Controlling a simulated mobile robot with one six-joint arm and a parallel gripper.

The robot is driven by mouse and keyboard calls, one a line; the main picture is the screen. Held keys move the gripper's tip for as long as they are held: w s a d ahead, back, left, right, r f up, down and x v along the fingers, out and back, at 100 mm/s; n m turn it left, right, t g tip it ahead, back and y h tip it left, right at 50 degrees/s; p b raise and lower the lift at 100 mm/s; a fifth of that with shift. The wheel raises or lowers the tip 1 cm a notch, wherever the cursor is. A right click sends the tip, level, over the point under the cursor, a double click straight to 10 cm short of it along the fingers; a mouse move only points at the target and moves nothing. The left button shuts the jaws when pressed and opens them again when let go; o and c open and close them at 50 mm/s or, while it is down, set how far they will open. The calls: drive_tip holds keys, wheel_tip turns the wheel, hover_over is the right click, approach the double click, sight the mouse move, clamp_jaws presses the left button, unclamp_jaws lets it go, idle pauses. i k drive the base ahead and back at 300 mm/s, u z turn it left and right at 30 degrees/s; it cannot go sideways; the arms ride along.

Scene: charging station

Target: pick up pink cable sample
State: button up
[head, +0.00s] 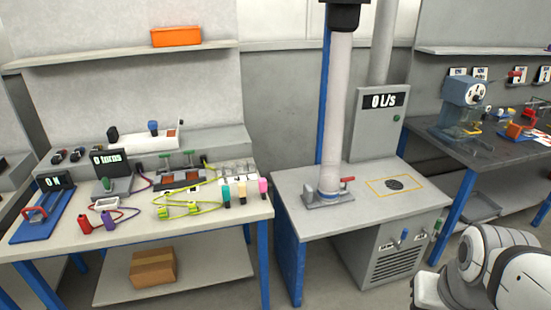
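A small upright piece with a pink top (263,185) stands at the right front edge of the left workbench (150,246). It is the only clearly pink thing I see there, but it is too small to tell whether it is a cable sample. White links of my arm show at the lower right, well away from the left workbench. My gripper is not visible.
A yellow-green cable (180,206), a red connector (84,224) and several small devices crowd the left workbench. A grey cabinet table (300,221) with a tall vertical tube (336,110) stands in the middle. Another cluttered bench (452,150) is at the right.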

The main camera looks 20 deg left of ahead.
sight(262, 181)
drive_tip(key=u, duration=0.7)
drive_tip(key=i, duration=1.1)
drive_tip(key=u, duration=0.9)
drive_tip(key=k, duration=0.7)
drive_tip(key=u, duration=0.15)
drive_tip(key=i, duration=0.8)
drive_tip(key=z, duration=0.1)
